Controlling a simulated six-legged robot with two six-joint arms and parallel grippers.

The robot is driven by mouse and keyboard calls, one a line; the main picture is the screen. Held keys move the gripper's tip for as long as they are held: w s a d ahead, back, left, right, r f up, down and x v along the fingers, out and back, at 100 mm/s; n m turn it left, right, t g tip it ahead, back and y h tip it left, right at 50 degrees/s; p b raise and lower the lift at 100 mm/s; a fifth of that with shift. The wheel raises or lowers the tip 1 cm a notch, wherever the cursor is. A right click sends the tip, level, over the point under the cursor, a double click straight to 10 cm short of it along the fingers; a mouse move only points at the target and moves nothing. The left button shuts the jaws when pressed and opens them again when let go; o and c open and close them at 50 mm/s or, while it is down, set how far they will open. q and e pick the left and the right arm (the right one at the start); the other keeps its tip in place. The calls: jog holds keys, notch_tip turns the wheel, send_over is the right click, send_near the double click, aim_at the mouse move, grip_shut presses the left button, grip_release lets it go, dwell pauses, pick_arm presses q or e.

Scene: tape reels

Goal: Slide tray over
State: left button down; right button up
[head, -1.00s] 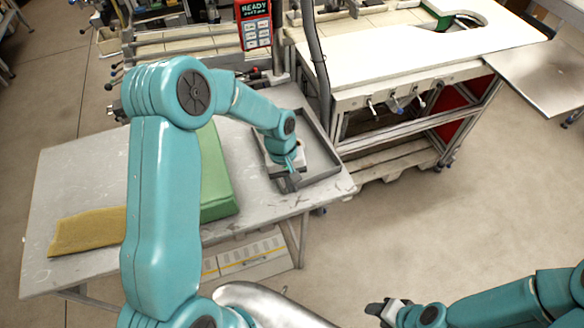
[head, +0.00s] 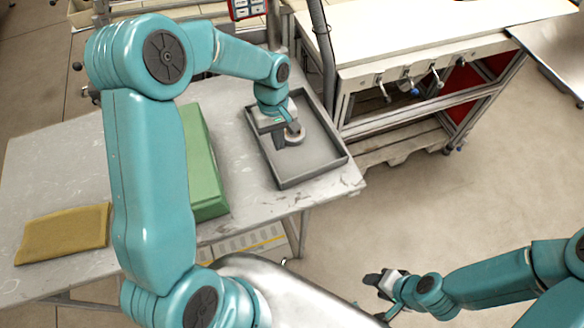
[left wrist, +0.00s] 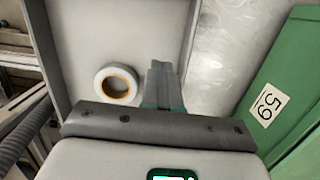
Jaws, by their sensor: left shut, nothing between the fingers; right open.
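The grey tray (head: 322,176) lies on the metal table in the head view, to the right of the green box. It also shows in the left wrist view (left wrist: 85,45). A pale tape reel (head: 295,141) with a yellowish core lies flat inside it and shows more clearly in the left wrist view (left wrist: 101,86). My left gripper (head: 292,128) is shut and empty above the tray, close to the reel. In the left wrist view its fingers (left wrist: 159,75) are beside the tray's right wall; I cannot tell whether they touch it. My right gripper (head: 384,281) is open, off the table, low in the head view.
A green box (head: 203,165) stands left of the tray, and a folded yellow cloth (head: 63,234) lies at the table's left. The scratched table (head: 255,205) is bare between box and tray. A pale-topped workbench (head: 400,45) stands beyond the tray's right.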

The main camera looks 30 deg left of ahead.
aim_at(291, 180)
pick_arm(q)
jog(key=s+d+p, duration=0.1)
jog(key=s+d, duration=0.2)
jog(key=s+d+p, duration=0.1)
jog(key=s+d, duration=0.2)
jog(key=d, duration=0.1)
jog(key=shift+s+d+f+p, duration=0.1)
jog(key=shift+s+f+p, duration=0.05)
jog(key=shift+s+p, duration=0.15)
jog(key=shift+w+f+b, duration=0.1)
jog(key=shift+f+b, duration=0.55)
jog(key=shift+f, duration=0.05)
jog(key=shift+w+a+f, duration=0.15)
jog(key=shift+w+a, duration=0.05)
jog(key=shift+a, duration=0.1)
jog(key=shift+s+d, duration=0.15)
